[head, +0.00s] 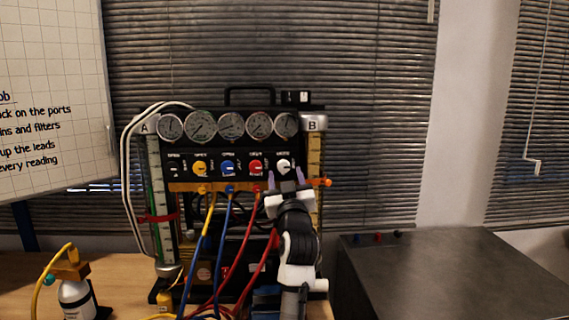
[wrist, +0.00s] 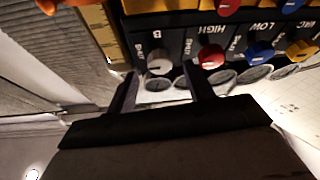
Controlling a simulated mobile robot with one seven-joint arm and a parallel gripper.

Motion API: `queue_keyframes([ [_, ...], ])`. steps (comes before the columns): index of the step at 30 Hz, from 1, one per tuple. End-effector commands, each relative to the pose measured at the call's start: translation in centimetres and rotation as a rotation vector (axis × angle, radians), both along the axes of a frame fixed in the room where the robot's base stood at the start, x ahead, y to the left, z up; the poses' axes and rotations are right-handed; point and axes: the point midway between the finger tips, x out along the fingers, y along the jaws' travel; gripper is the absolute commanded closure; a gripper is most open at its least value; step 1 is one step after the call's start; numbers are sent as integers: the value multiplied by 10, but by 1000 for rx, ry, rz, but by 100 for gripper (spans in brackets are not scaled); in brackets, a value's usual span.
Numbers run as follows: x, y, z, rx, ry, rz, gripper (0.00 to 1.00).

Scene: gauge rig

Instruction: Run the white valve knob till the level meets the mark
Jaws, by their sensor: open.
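The white valve knob (head: 283,166) is the rightmost of the knob row on the rig's black panel. In the wrist view the white knob (wrist: 160,62) shows between my finger tips, under a "B" label. My gripper (head: 286,178) is open and just in front of the knob; the wrist view shows its fingers (wrist: 159,76) apart on either side, and I cannot tell if they touch it. The left tube A (head: 155,190) has a green scale and a red band (head: 158,218). The right tube B (head: 316,155) has a yellow scale, partly behind my arm. I cannot read either level.
A red knob (head: 256,167) sits close left of the white one, then blue and yellow knobs. Round gauges (head: 231,125) line the top. Coloured hoses (head: 223,235) hang below the panel. A bottle (head: 76,298) stands at left; a dark box (head: 450,275) stands at right.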

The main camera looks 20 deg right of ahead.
Motion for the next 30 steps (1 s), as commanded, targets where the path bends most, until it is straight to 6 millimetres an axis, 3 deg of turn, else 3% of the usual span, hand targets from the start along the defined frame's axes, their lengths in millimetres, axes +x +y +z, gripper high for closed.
queue_keyframes([
  [7, 25, -4, 11, 0, -1, 2, 48],
  [18, 28, -5, 11, -1, -1, 1, 49],
  [28, 28, -5, 11, -1, -1, 1, 92],
  [30, 28, -6, 11, -1, -1, 1, 92],
])
